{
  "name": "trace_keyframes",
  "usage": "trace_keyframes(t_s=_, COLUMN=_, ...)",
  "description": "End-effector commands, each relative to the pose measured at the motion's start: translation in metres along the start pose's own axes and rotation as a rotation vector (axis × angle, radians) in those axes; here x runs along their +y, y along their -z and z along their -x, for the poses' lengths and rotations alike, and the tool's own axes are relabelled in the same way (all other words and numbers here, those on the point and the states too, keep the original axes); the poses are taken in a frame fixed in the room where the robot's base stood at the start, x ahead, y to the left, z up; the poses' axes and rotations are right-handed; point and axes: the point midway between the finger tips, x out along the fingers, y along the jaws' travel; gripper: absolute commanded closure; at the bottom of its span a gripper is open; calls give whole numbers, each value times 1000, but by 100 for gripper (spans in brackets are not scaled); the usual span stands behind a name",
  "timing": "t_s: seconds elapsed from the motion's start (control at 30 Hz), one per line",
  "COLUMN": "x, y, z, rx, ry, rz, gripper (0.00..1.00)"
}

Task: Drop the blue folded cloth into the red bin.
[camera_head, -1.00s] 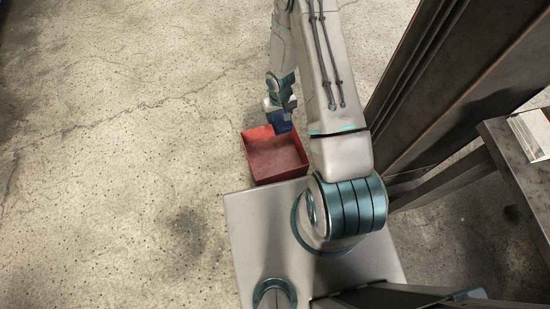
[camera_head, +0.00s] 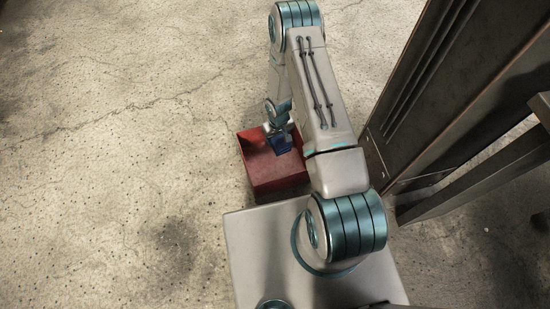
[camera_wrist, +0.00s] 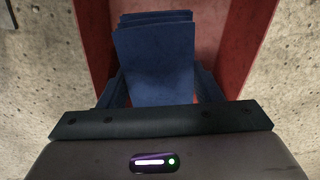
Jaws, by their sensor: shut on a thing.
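The blue folded cloth (camera_wrist: 155,62) is held between the fingers of my gripper (camera_wrist: 158,92) in the wrist view. The red bin (camera_wrist: 252,30) shows behind and around the cloth there, with its walls on both sides. In the head view the red bin (camera_head: 272,180) stands on the floor in front of my base. My gripper (camera_head: 278,134) is over the far part of the bin, with the blue cloth (camera_head: 281,146) below it. The cloth's exact height relative to the bin's rim cannot be told.
Bare concrete floor (camera_head: 120,130) lies open to the left of the bin. A tall dark metal structure (camera_head: 440,90) stands to the right of my arm.

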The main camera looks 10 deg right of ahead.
Motion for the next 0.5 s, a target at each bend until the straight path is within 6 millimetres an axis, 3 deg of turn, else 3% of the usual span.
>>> trace_keyframes(t_s=0.5, x=0, y=0, z=-54, rx=0, ry=0, rz=0, gripper=64)
